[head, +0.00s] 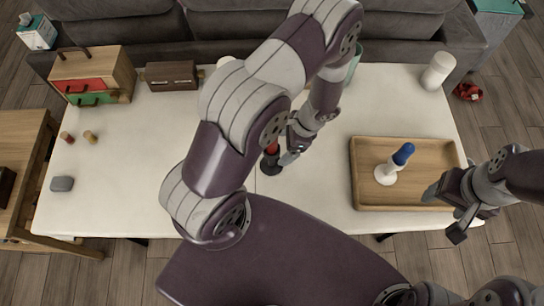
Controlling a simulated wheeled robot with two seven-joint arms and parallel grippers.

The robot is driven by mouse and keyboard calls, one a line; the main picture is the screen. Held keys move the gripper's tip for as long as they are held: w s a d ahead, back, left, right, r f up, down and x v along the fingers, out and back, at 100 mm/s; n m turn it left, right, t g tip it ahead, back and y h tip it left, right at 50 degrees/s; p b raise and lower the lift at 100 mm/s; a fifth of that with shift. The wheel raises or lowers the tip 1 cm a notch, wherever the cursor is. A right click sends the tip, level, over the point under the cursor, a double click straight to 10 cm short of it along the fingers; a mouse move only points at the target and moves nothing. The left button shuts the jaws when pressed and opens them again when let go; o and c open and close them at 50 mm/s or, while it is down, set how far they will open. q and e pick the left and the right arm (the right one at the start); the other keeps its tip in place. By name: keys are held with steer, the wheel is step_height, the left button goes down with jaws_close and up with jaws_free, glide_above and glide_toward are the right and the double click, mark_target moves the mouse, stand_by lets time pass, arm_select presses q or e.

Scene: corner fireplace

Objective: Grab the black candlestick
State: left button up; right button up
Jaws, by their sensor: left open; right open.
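A dark piece with a red top, which looks like the black candlestick (269,166) with a red candle, stands upright on the white table at mid-picture. My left gripper (281,161) is right at it, its jaws open. The gripper partly hides it, and I cannot tell whether the fingers touch it. My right gripper (444,215) is open and empty over the front right corner of the wooden tray, far from the dark piece.
A white candlestick (386,175) with a blue top stands in the wooden tray (435,150). A drawer box (110,65), a brown case (171,76), small pegs (90,137) and a grey object (62,184) are at left. A white cylinder (438,70) stands back right. The white table (130,170) is clear left of centre.

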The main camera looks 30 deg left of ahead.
mark_target(279, 148)
arm_select(q)
steer(key=x, duration=0.4)
steer(key=shift+a, duration=0.1)
steer(key=shift+r, duration=0.1)
steer(key=c, duration=1.5)
steer(key=shift+r, duration=0.1)
